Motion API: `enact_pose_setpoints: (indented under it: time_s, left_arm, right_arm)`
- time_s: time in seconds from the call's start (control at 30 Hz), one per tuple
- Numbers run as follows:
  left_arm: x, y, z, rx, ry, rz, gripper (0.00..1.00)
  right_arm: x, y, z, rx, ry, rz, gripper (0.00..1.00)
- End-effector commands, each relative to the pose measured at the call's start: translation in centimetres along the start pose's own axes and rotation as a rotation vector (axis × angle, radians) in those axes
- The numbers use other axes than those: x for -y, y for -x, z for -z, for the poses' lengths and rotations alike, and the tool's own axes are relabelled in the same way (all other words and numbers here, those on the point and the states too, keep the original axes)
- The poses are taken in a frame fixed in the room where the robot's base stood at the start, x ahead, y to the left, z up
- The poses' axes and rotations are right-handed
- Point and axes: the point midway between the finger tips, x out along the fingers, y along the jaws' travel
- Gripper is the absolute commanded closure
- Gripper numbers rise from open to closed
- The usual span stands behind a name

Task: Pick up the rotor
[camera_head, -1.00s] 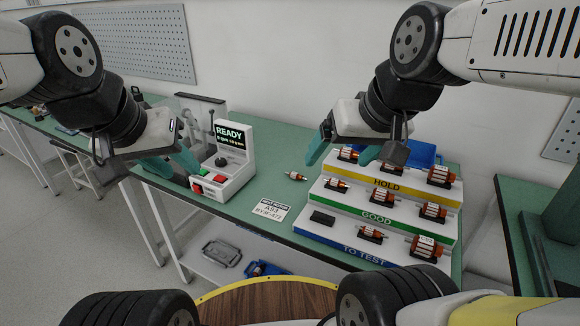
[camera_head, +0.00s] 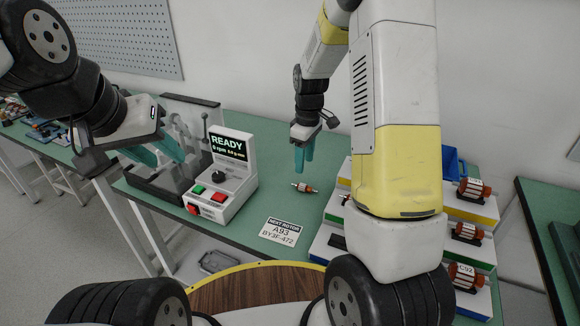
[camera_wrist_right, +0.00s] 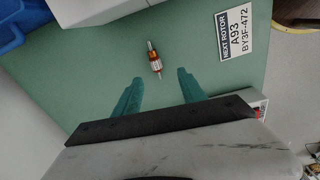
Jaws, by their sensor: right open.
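A small rotor (camera_head: 304,187) with an orange and silver body and a thin shaft lies alone on the green tabletop. In the right wrist view the rotor (camera_wrist_right: 155,62) lies just beyond the fingertips, roughly between their lines. My right gripper (camera_head: 304,168) points down above the rotor, apart from it. Its teal fingers (camera_wrist_right: 160,76) are spread and empty. My left gripper (camera_head: 154,153) hangs by the test machine at left, its teal fingers apart with nothing visible between them. A card (camera_head: 282,232) reads "NEXT ROTOR A93 BY3F-472".
The test machine (camera_head: 222,187) shows "READY". A stepped rack (camera_head: 478,212) at right holds several other rotors, partly hidden by my right arm. A blue bin (camera_head: 454,163) stands behind it. The green tabletop around the loose rotor is clear.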

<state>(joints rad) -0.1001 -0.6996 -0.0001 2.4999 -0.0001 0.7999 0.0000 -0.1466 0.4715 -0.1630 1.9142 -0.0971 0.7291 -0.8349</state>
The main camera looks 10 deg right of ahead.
Motion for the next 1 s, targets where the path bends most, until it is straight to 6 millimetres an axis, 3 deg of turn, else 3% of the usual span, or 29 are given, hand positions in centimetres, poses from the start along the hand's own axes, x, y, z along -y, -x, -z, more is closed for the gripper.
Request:
enact_pose_setpoints:
  time_s: [0.1,0.47,0.7,1.0]
  left_arm:
    - [0.0,0.0,0.0,0.0,0.0,0.0,0.64]
    - [0.0,0.0,0.0,0.0,0.0,0.0,0.64]
    - [0.0,0.0,0.0,0.0,0.0,0.0,0.64]
    - [0.0,0.0,0.0,0.0,0.0,0.0,0.64]
  right_arm:
    - [-0.6,-2.3,0.2,0.03,0.049,0.012,0.51]
    - [-0.6,-6.0,0.1,0.04,0.067,0.017,0.51]
    - [-0.4,-9.5,-0.3,0.041,0.066,0.018,0.51]
    - [-0.5,-10.7,-0.3,0.038,0.066,0.015,0.51]
